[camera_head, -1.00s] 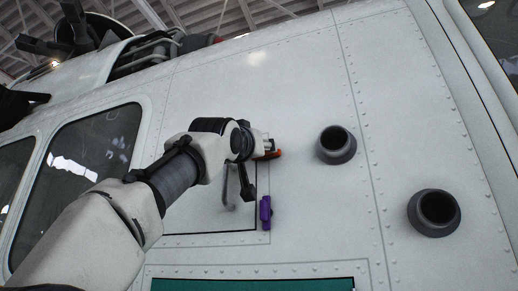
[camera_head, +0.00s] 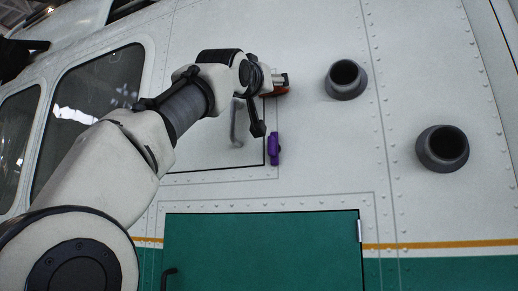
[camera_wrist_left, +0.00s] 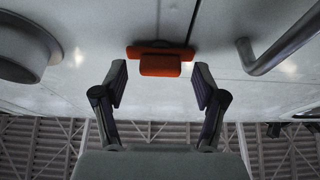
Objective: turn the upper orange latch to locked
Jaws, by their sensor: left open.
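The upper orange latch (camera_wrist_left: 160,65) is on the helicopter's white side. In the left wrist view it sits between and just beyond the two fingertips of my left gripper (camera_wrist_left: 160,85), which is open with a gap on each side. In the head view the orange latch (camera_head: 279,91) is mostly hidden behind my left gripper (camera_head: 278,82) at the panel's upper right corner. A purple latch (camera_head: 274,149) is below it on the same panel edge and looks upright. My right gripper is out of view.
A grey bent handle (camera_head: 237,122) stands out from the panel, left of the latches; it also shows in the wrist view (camera_wrist_left: 275,50). Two dark round pipes (camera_head: 345,79) (camera_head: 442,148) jut out at the right. A green door (camera_head: 262,250) is below.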

